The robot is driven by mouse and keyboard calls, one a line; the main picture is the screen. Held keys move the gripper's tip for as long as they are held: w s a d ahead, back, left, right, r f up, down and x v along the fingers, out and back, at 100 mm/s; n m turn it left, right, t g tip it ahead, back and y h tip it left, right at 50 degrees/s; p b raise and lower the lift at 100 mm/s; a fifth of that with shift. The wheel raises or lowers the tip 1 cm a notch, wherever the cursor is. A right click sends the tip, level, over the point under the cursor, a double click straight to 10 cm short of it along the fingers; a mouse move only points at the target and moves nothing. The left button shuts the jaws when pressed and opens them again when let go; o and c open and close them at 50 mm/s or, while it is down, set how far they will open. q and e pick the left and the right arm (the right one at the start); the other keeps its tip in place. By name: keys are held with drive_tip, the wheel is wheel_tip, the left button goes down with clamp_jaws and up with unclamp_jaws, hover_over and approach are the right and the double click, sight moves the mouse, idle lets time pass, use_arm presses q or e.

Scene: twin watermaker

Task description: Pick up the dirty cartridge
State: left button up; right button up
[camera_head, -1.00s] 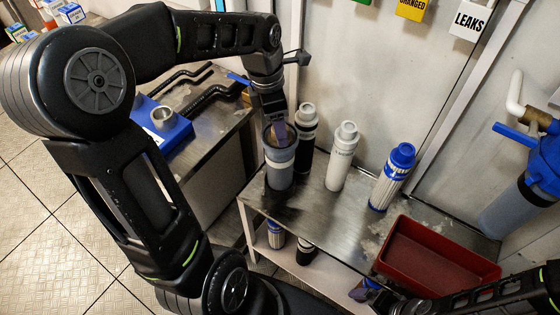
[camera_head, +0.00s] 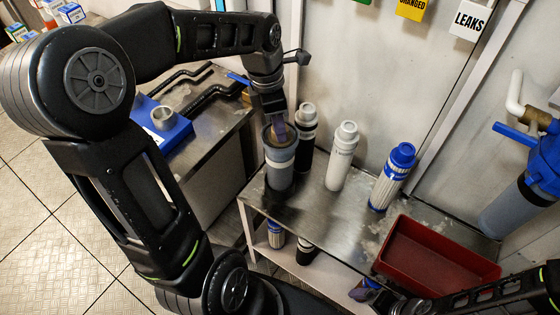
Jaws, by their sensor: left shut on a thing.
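A grey, cup-like housing (camera_head: 280,168) with an open top stands upright at the left end of the metal table. My left gripper (camera_head: 277,122) points down into its mouth from above. It is shut on the brownish top of the dirty cartridge (camera_head: 279,133), which shows only in part at the mouth. The rest of the cartridge is hidden by the housing wall. My right arm comes in at the lower right. Its gripper (camera_head: 385,300) is at the bottom edge and too unclear to tell whether it is open.
On the table (camera_head: 325,212) stand a black-and-white cartridge (camera_head: 304,140) close behind the housing, a white cartridge (camera_head: 341,158) and a blue-capped cartridge (camera_head: 391,180). A red tray (camera_head: 437,256) sits at the right. More cartridges stand on the lower shelf. A wall is close behind.

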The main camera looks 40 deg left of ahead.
use_arm(q)
drive_tip(key=c, duration=0.6)
drive_tip(key=shift+o, duration=0.2)
drive_tip(key=shift+r, duration=0.15)
drive_tip(key=shift+r, duration=0.85)
wheel_tip(320, 180, up, 26)
drive_tip(key=p, duration=1.4)
